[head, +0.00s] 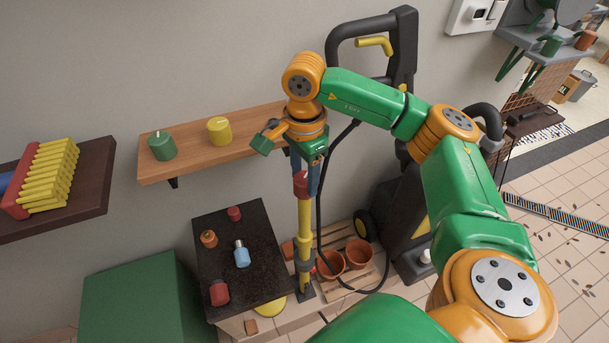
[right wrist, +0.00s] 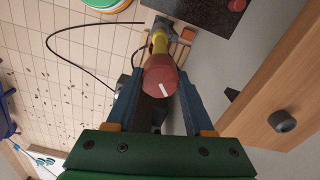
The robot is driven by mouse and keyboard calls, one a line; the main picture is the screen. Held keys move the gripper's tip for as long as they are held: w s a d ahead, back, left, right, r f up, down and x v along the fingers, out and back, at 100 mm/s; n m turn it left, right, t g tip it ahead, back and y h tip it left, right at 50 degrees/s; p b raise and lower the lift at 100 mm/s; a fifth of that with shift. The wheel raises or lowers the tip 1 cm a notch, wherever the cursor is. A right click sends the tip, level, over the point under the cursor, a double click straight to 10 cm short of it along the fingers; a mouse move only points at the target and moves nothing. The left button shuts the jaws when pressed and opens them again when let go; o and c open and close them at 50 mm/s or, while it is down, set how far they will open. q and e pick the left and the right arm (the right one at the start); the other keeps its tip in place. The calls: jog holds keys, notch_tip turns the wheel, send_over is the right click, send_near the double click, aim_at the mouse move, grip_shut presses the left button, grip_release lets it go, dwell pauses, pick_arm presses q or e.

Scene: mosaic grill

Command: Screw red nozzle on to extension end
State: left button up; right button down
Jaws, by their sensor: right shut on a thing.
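The red nozzle (head: 300,185) sits at the top of the upright yellow extension (head: 304,218), in line with it. My right gripper (head: 303,170) points down and is shut on the nozzle, with its blue fingers on either side. In the right wrist view the nozzle (right wrist: 161,76) shows a white mark between the fingers (right wrist: 158,100), and the yellow extension (right wrist: 159,43) lies beyond it. The nozzle appears to meet the extension end; I cannot tell whether the threads are engaged. My left gripper is not in view.
A pressure washer (head: 408,205) with a black hose stands right of the extension. A wooden shelf (head: 190,167) with green and yellow pieces is behind left. A dark counter (head: 262,262) holds a blue bottle (head: 242,255) and several small items. Clay pots (head: 358,253) stand below.

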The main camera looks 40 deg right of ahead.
jog(key=m, duration=1)
jog(key=shift+m, duration=0.3)
jog(key=shift+c, duration=1)
grip_release()
